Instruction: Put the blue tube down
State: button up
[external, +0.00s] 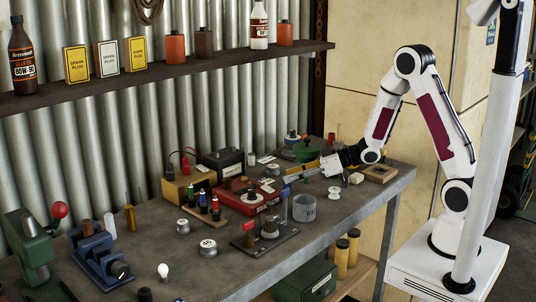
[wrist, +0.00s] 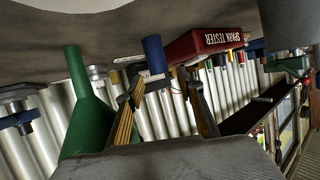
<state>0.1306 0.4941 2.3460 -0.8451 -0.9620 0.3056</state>
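The blue tube (wrist: 155,56) shows in the wrist view, which is upside down, in line with the space between the two fingers of my gripper (wrist: 166,88). It looks upright, with its far end against the grey bench. Gaps show on both sides of it, so the fingers are open and apart from it. In the external view my gripper (external: 301,174) reaches left, low over the right part of the bench. A small blue shape beneath the fingertips there may be the tube, but it is too small to be sure.
A red spark tester (wrist: 205,44) stands close beside the tube in the wrist view. A green funnel-like thing (wrist: 88,112) is on the other side. The bench's front strip (external: 345,212) is clear.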

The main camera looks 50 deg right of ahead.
jog(key=shift+s+d+r, duration=0.1)
jog(key=shift+s+r, duration=0.05)
jog(key=shift+r, duration=0.2)
jog(key=v, duration=1.1)
jog(key=shift+s+d, duration=0.15)
jog(key=shift+d, duration=0.05)
jog(key=s+d+r+m+g+h, duration=0.1)
jog(key=s+d+r+m+h, duration=0.4)
jog(key=d+r+h, duration=0.5)
jog(key=s+a+m+g+y, duration=0.1)
jog(key=s+a+g, duration=0.3)
jog(key=s, duration=1.5)
jog(key=a+f+y, duration=0.1)
jog(key=a, duration=0.2)
jog(key=shift+s+g+y, duration=0.15)
jog(key=shift+g+y, duration=0.15)
